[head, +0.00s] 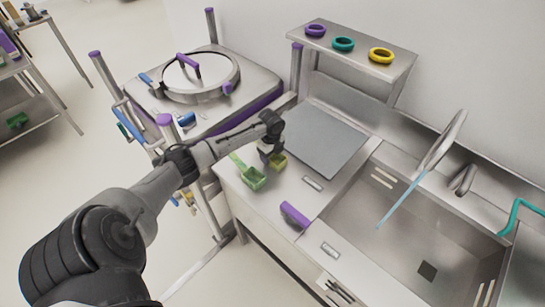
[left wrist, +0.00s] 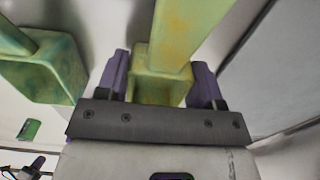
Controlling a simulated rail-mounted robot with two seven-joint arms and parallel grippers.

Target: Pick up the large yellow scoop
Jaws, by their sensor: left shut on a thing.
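The yellow scoop (head: 279,161) is at the left part of the steel counter, next to the grey board. My left gripper (head: 268,157) is down at it and partly covers it. In the left wrist view the two purple fingers are on either side of this scoop (left wrist: 160,88), and its yellowish handle runs up out of the picture. The left gripper is shut on it. A green scoop (head: 254,180) lies just to the left, apart from the fingers; it also shows in the left wrist view (left wrist: 45,75). I cannot tell whether the yellow scoop touches the counter. My right gripper is not in view.
A grey board (head: 322,140) lies behind the scoops. A purple-handled item (head: 294,214) lies near the counter's front edge. The sink (head: 425,235) with a tap is at the right. A round-lidded vessel (head: 200,78) stands at the back left. A shelf (head: 358,48) holds coloured rings.

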